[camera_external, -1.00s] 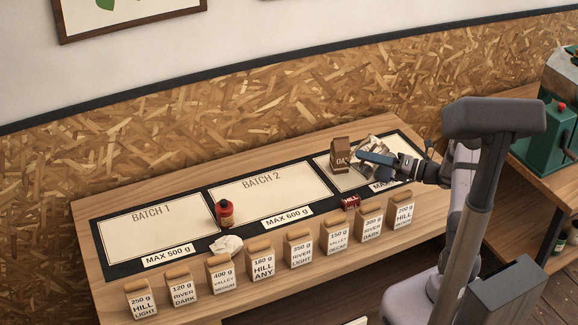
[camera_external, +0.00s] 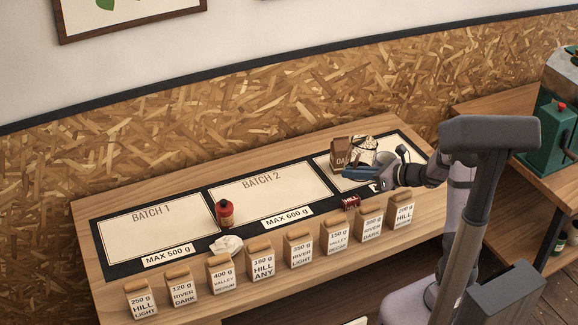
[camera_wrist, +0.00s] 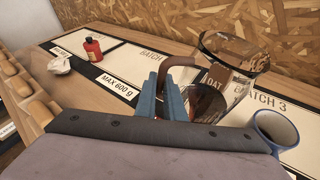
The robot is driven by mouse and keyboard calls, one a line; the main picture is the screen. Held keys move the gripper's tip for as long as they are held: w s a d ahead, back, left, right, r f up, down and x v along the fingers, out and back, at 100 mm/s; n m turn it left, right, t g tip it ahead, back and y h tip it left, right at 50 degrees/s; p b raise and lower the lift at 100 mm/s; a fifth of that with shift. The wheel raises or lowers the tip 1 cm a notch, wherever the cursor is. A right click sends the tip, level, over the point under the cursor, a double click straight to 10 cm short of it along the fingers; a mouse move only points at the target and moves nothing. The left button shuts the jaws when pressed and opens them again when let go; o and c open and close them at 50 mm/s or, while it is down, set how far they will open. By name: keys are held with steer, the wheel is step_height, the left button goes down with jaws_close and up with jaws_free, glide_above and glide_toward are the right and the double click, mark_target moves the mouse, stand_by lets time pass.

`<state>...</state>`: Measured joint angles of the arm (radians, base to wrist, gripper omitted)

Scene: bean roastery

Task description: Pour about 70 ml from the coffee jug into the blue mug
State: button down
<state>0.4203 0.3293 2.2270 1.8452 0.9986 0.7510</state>
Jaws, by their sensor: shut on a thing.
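The glass coffee jug (camera_wrist: 236,48) has a shiny rim, a brown handle (camera_wrist: 178,62) and dark coffee low inside. My gripper (camera_wrist: 166,88) is shut on the handle. In the external view the jug (camera_external: 363,146) is beside the oat carton (camera_external: 340,156), with my gripper (camera_external: 357,173) in front of it. The blue mug (camera_wrist: 276,132) stands right of the jug in the wrist view, with its opening up. How much is in it is unclear. I see no stream of coffee. I cannot tell whether the jug touches the table.
The oat carton shows through the glass. A red bottle (camera_external: 225,212), white crumpled cloth (camera_external: 227,245) and small red can (camera_external: 351,202) are to the left and front. Several labelled bags (camera_external: 263,264) line the front edge. The batch 1 (camera_external: 155,230) and batch 2 panels are mostly clear.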

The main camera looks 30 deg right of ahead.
steer(key=shift+a+f+n+h+b, duration=0.15)
steer(key=shift+a+n+h+b, duration=0.1)
steer(key=shift+n+h+b, duration=0.3)
stand_by(1.0)
